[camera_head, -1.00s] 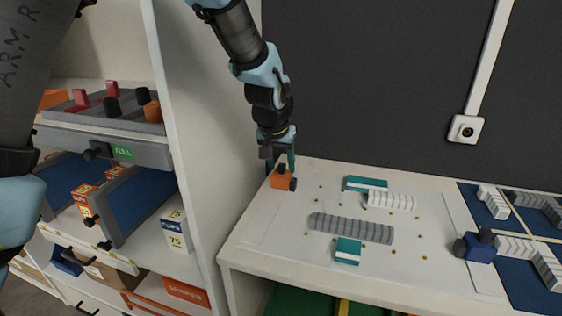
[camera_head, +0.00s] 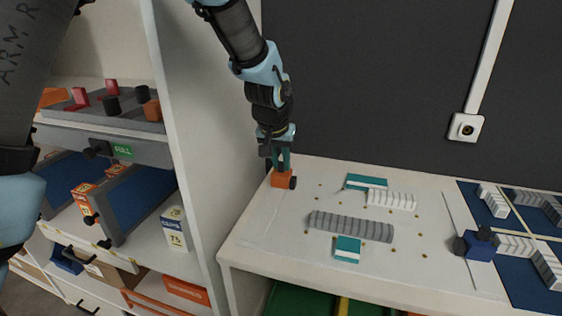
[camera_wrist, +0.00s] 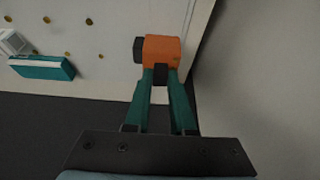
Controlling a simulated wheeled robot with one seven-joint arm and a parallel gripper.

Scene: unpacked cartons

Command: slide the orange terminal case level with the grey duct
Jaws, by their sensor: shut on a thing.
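The orange terminal case (camera_head: 281,179) sits at the back left corner of the white table, with a dark knob on its right side. My gripper (camera_head: 280,167) reaches down on it from above. In the wrist view, the fingers of my gripper (camera_wrist: 161,78) are shut on a dark part of the orange terminal case (camera_wrist: 163,50). The grey duct (camera_head: 350,226) lies in the middle of the table, to the right of and nearer than the case. The fingers partly hide the case's top.
A teal block (camera_head: 366,182) and a white ribbed duct (camera_head: 391,201) lie behind the grey duct; another teal block (camera_head: 347,249) lies in front. A blue case (camera_head: 478,246) stands at right. A shelf side panel (camera_head: 205,130) rises close left of the case. Table between case and duct looks mostly clear.

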